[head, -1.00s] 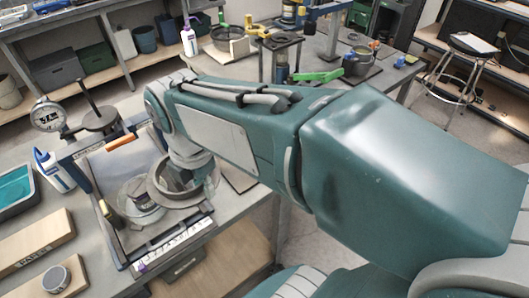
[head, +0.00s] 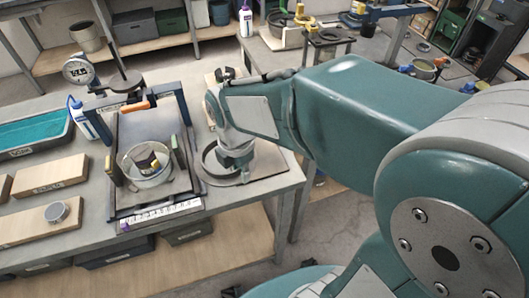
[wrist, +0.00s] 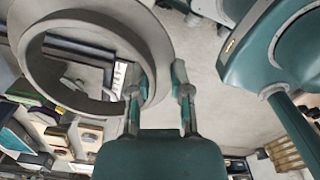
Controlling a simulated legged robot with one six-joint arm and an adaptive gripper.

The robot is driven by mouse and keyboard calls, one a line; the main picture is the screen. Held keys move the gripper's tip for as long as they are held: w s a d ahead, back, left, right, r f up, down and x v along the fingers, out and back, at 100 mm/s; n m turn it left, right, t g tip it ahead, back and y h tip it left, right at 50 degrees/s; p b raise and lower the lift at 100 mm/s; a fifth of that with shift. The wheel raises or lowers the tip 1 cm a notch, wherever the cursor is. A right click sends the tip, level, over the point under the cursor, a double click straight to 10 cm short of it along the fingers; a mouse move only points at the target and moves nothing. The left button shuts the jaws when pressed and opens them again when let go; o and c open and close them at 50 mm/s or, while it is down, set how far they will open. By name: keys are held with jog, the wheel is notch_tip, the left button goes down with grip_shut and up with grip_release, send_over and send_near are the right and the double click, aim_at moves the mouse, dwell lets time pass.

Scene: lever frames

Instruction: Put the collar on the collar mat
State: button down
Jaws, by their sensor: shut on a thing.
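The collar is a wide grey ring (head: 217,181), seen below my wrist in the head view. It also fills the upper left of the wrist view (wrist: 28,55). My gripper (head: 241,168) is shut on the collar's wall at its right side; its two fingers show in the wrist view (wrist: 157,88). The collar mat seems to be the flat brownish-grey sheet (head: 270,163) at the table's right end. The collar overlaps its left part in the head view. I cannot tell whether the collar touches the mat or is held above it.
Wooden boards (head: 50,172), a white bottle (head: 82,120) and a teal-lined bin (head: 30,135) stand farther left.

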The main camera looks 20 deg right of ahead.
jog(key=w+d+f, duration=0.1)
jog(key=w+d, duration=0.1)
jog(key=w, duration=0.1)
jog(key=shift+d+f, duration=0.1)
jog(key=shift+f, duration=0.3)
send_near(270, 167)
jog(key=shift+s+a+f, duration=0.15)
jog(key=shift+s+a, duration=0.2)
jog(key=shift+s, duration=0.25)
jog(key=shift+s+a+f, duration=0.2)
jog(key=shift+s+a, duration=0.1)
jog(key=shift+s, duration=0.3)
jog(key=w+f, duration=0.2)
jog(key=f, duration=0.1)
jog(key=shift+d, duration=0.35)
jog(key=shift+w+a+f, duration=0.1)
jog(key=shift+a+f, duration=0.1)
jog(key=shift+a, duration=0.1)
jog(key=shift+w+f, duration=0.15)
jog(key=shift+f, duration=0.15)
notch_tip(270, 167, down, 3)
jog(key=shift+d+r, duration=0.15)
jog(key=shift+r, duration=0.05)
jog(key=shift+d+f, duration=0.15)
jog(key=shift+d, duration=0.5)
jog(key=shift+a, duration=0.1)
